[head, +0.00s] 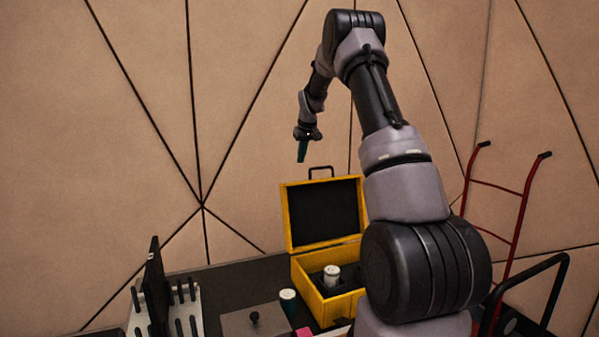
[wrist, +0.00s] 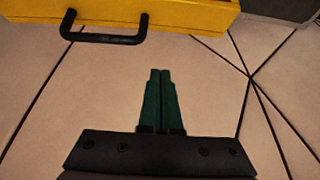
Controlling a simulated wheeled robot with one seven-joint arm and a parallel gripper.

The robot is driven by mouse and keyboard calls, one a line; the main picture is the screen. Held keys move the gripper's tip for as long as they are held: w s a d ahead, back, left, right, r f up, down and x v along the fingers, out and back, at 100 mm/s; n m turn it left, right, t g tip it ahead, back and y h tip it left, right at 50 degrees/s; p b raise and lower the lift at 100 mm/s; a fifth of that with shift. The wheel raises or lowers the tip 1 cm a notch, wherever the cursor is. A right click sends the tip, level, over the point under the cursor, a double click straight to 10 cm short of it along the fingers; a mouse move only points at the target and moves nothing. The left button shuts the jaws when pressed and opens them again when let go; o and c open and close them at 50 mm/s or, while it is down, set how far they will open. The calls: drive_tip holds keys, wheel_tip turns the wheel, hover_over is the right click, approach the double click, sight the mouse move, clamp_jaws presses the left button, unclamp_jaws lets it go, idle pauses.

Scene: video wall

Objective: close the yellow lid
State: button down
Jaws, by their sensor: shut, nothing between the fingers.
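The yellow lid (head: 323,214) stands raised, open and roughly upright, at the back of the yellow box (head: 325,304); its dark inner side faces the head camera. A black handle (head: 321,172) is on the lid's top edge. In the wrist view the lid's yellow edge (wrist: 190,14) and the handle (wrist: 104,38) show at the top. My gripper (head: 302,160) has green fingers, shut and empty, and is above the lid, near the handle in the head view. It also shows in the wrist view (wrist: 160,72), apart from the handle.
A white-topped cylinder (head: 332,275) stands in the box. A green and white cup (head: 288,301), a grey plate with a black knob (head: 254,319) and a rack with black pegs (head: 172,307) are on the dark table (head: 237,283). A red hand truck (head: 511,229) stands right.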

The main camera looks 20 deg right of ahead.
drive_tip(key=x, duration=1)
drive_tip(key=shift+s+d+r, duration=0.1)
drive_tip(key=shift+s+r, duration=0.1)
drive_tip(key=shift+s, duration=0.5)
drive_tip(key=shift+s+a+r, duration=0.1)
drive_tip(key=shift+s+r, duration=0.15)
drive_tip(key=shift+s, duration=0.4)
drive_tip(key=shift+s+d+r, duration=0.1)
drive_tip(key=shift+s+r, duration=0.1)
drive_tip(key=shift+s, duration=0.5)
drive_tip(key=shift+s, duration=0.1)
